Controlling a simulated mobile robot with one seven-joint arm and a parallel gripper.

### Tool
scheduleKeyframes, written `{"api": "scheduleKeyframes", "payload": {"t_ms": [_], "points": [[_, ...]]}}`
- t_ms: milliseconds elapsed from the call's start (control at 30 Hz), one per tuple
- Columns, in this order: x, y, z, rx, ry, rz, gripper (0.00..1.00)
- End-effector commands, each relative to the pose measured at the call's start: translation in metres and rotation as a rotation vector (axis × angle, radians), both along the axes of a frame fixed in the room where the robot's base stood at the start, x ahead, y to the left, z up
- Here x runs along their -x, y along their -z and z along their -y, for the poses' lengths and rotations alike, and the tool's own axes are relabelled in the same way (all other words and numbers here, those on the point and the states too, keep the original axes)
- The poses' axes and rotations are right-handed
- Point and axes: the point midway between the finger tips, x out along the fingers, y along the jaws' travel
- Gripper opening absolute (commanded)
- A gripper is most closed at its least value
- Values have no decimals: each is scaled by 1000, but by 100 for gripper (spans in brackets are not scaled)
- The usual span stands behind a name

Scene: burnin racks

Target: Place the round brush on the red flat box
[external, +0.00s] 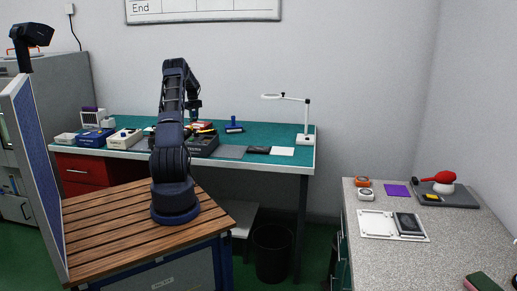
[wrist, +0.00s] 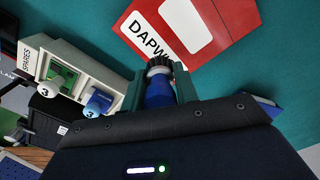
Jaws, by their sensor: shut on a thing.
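The round brush (wrist: 158,88) has a blue body and dark bristles at its tip. My gripper (wrist: 158,92) is shut on it, with a dark green finger on either side. The red flat box (wrist: 215,22), with a white label reading "DAPW", lies on the teal mat ahead of the brush in the wrist view. The brush tip overlaps the box's near edge in that picture; I cannot tell its height above it. In the external view a small patch of the red box (external: 203,125) shows behind my arm, and the brush cannot be made out.
A pale "SPARES" bin (wrist: 88,70) holds a green board beside numbered blue and white items. In the external view, a black tray (external: 203,146), a blue handled tool (external: 234,125) and a magnifier lamp (external: 305,138) occupy the teal bench (external: 265,133).

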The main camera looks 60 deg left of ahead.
Motion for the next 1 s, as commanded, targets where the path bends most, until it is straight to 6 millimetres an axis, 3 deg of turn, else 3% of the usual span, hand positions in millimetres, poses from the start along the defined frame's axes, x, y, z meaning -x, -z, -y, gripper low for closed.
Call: {"api": "scheduleKeyframes", "payload": {"t_ms": [300, 700, 733, 833, 1000], "points": [[0, 38, 0, 1, 0, -1, 7], [0, 43, 0, 1, 0, -1, 7], [0, 44, 0, 1, 0, -1, 32], [0, 43, 0, 0, 0, -1, 51], [0, 43, 0, 0, 0, -1, 52]]}}
